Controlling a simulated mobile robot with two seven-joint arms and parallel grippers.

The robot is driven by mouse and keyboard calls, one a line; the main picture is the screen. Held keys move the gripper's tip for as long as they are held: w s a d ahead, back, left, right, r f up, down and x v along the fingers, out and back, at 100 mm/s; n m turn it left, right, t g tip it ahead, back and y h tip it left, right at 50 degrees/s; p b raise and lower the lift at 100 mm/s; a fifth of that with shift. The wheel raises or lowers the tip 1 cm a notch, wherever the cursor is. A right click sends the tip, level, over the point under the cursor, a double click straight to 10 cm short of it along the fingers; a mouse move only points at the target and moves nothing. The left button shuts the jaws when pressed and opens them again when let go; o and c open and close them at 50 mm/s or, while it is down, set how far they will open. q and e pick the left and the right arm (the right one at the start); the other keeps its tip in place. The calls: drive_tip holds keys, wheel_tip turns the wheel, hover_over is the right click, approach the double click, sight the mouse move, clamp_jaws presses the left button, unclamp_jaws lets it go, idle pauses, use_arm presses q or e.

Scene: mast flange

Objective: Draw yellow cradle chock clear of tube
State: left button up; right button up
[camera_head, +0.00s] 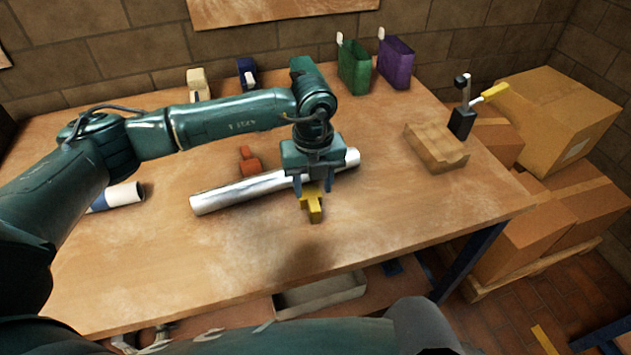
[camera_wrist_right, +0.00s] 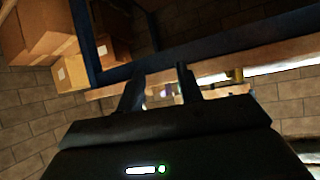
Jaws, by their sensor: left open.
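The yellow cradle chock (camera_head: 313,207) stands on the table at the near side of the silver tube (camera_head: 238,192), close against it. The tube lies slantwise across the table, its right end farther back. My left gripper (camera_head: 312,188) points down over the tube and chock, with its open fingers on either side of the chock's upper part. The gripper hides that part of the tube and where the chock meets it. A red-orange chock (camera_head: 249,161) sits behind the tube. My right gripper (camera_wrist_right: 160,84) is open and empty in the right wrist view, below the table's edge.
A wooden cradle block (camera_head: 436,148) and a dark stand with a yellow-handled lever (camera_head: 462,122) are at the right. Green (camera_head: 353,68) and purple (camera_head: 396,62) holders stand at the back. A white-and-blue cylinder (camera_head: 118,197) lies left. The table's front is clear.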

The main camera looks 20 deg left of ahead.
sight(314, 204)
use_arm(q)
drive_tip(key=shift+f+b, duration=0.45)
drive_tip(key=shift+f, duration=0.3)
wheel_tip(314, 204, down, 5)
drive_tip(key=b, duration=0.3)
drive_tip(key=shift+f+b, duration=0.35)
drive_tip(key=shift+b, duration=0.05)
drive_tip(key=shift+f, duration=0.25)
use_arm(e)
drive_tip(key=shift+w+a+f+m+t+y, duration=0.15)
drive_tip(key=shift+w+a+f, duration=0.1)
drive_tip(key=shift+f, duration=0.3)
drive_tip(key=shift+w+a+f+m+t+y, duration=0.1)
drive_tip(key=shift+a+f+m+t+y, duration=0.1)
drive_tip(key=shift+f, duration=0.3)
use_arm(q)
drive_tip(key=c, duration=0.9)
use_arm(e)
drive_tip(key=shift+s+f, duration=0.15)
drive_tip(key=shift+f, duration=0.05)
